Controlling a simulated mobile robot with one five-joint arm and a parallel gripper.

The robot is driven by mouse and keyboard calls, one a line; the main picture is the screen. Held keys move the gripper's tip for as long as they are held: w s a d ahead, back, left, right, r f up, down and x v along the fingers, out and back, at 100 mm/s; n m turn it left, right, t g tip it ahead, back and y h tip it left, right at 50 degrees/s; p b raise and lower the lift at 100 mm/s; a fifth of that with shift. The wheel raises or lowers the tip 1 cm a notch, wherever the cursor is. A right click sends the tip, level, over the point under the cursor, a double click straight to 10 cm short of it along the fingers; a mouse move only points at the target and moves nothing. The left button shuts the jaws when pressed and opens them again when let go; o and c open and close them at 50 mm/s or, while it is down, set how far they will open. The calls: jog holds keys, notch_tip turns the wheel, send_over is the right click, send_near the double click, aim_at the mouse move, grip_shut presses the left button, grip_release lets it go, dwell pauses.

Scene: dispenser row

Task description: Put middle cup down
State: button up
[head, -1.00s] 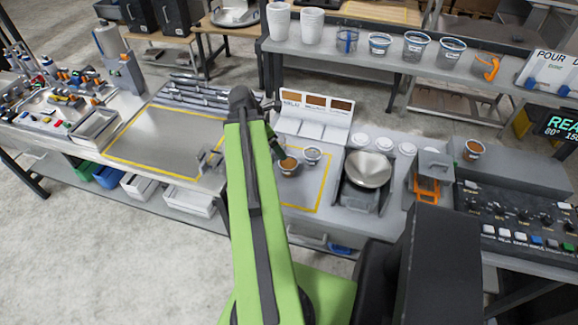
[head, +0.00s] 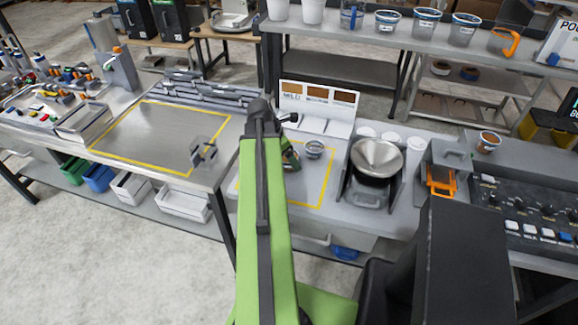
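My gripper (head: 290,157) is a small dark shape at the end of my green arm, over the left part of the yellow-outlined mat on the grey counter. The arm hides most of it, and its fingers cannot be made out. A trace of brown shows at it, but no whole cup can be seen there. A clear cup (head: 314,149) stands upright on the mat (head: 316,190), just right of my gripper. Another clear cup with brown contents (head: 489,142) stands farther right, on the dispenser housing.
A metal bowl (head: 377,157) sits on a scale right of the mat. An orange fixture (head: 440,181) and a control panel (head: 530,212) lie beyond it. A shelf (head: 420,45) with several cups runs behind.

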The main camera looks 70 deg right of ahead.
jog(key=b+x, duration=0.2)
jog(key=x, duration=0.1)
jog(key=shift+f, duration=0.2)
jog(key=shift+r, duration=0.2)
jog(key=shift+c, duration=0.3)
jog(key=c, duration=1.7)
